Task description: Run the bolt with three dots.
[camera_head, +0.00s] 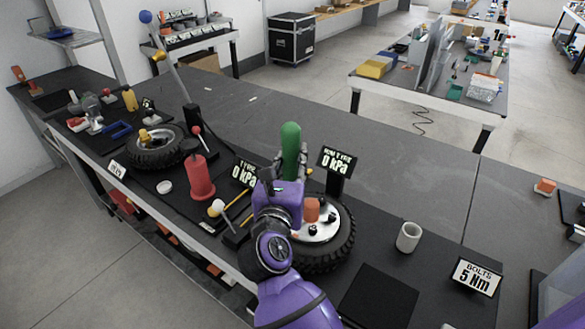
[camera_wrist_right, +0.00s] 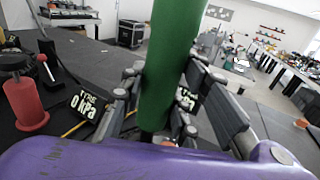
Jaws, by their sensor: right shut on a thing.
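My right gripper (camera_head: 291,168) is shut on an upright green handle (camera_head: 290,140). In the right wrist view the handle (camera_wrist_right: 171,60) runs between the gripper's two fingers. The handle's lower end is hidden by my arm. A wheel with a black tyre (camera_head: 346,250) lies flat on the bench, partly behind my right arm. Its pale hub (camera_head: 323,234) carries dark bolts (camera_head: 312,231) and an orange piece (camera_head: 312,209). I cannot make out any dots on the bolts. A sign (camera_head: 476,277) reads "BOLTS 5 Nm". My left gripper does not show.
Two signs reading 0 kPa (camera_head: 244,173) (camera_head: 337,160) stand near the wheel. A red pump (camera_head: 200,177) and a second tyre (camera_head: 153,151) are to the left. A pale cup (camera_head: 408,236) and a black mat (camera_head: 378,298) lie right of the wheel. The grey bench behind is clear.

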